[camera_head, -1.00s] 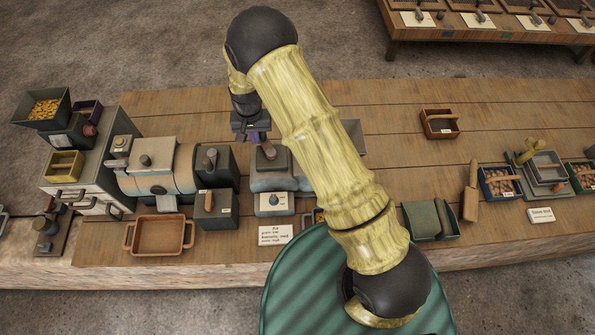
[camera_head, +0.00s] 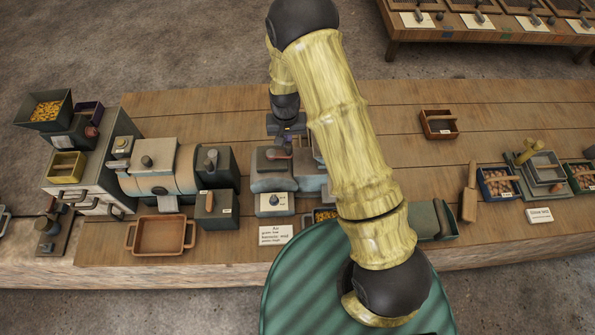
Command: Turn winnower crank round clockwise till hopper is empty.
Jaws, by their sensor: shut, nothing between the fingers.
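A blue-grey machine (camera_head: 272,178) stands mid-table, with a small reddish-brown handle (camera_head: 278,153) on its top. I cannot tell for certain that this is the winnower and its crank. My gripper (camera_head: 286,137) is just behind and above that machine, pointing down; its fingers are small here and look shut and empty. I cannot tell whether they touch the handle. A dark open hopper (camera_head: 46,124) with yellow pieces in it stands at the far left. The inside of any hopper on the middle machine cannot be made out.
A drum machine (camera_head: 160,182) and a dark box with a lever (camera_head: 216,212) stand left of the middle machine. A brown tray (camera_head: 160,236) lies in front of the drum. My arm hides part of the table right of the machine. The back of the table is mostly clear.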

